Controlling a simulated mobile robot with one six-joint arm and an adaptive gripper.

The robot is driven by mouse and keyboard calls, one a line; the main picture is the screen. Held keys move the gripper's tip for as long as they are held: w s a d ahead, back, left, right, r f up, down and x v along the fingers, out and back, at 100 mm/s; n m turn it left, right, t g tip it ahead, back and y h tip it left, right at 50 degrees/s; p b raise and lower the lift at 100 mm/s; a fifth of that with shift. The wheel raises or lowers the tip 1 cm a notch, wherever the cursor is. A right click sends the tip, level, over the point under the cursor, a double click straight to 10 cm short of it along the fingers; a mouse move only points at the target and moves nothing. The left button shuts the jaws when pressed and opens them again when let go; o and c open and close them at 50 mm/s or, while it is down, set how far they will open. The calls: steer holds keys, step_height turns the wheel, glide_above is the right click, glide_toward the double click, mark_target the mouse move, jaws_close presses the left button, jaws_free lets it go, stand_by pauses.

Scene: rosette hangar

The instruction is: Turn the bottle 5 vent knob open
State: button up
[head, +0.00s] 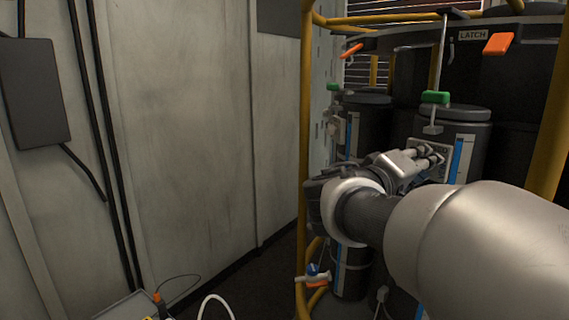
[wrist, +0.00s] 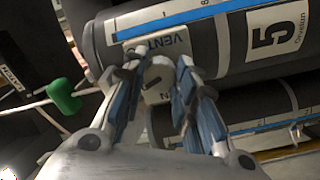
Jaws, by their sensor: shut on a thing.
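Bottle 5 (wrist: 235,45) is a dark grey cylinder with a blue strip and a white label reading 5. It lies across the top of the wrist view and stands upright in the rack in the head view (head: 468,135). Its pale VENT plate (wrist: 175,42) faces my gripper (wrist: 157,78). The fingers straddle the light grey vent knob (wrist: 158,70) and are shut on it. The fingers partly cover the knob, and its exact angle is hard to read. In the head view my gripper (head: 425,156) reaches the bottle's upper side.
Orange handles (head: 499,43) (head: 352,50) sit higher, by the LATCH label (head: 473,35). Yellow rack tubes (head: 304,140) and another bottle (head: 368,125) stand close left. A blue-knobbed valve (head: 313,270) sits low.

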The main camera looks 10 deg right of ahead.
steer(key=n, duration=1)
steer(key=shift+n, duration=0.4)
stand_by(0.4)
steer(key=o, duration=1.1)
steer(key=shift+a, duration=0.1)
steer(key=v, duration=1.2)
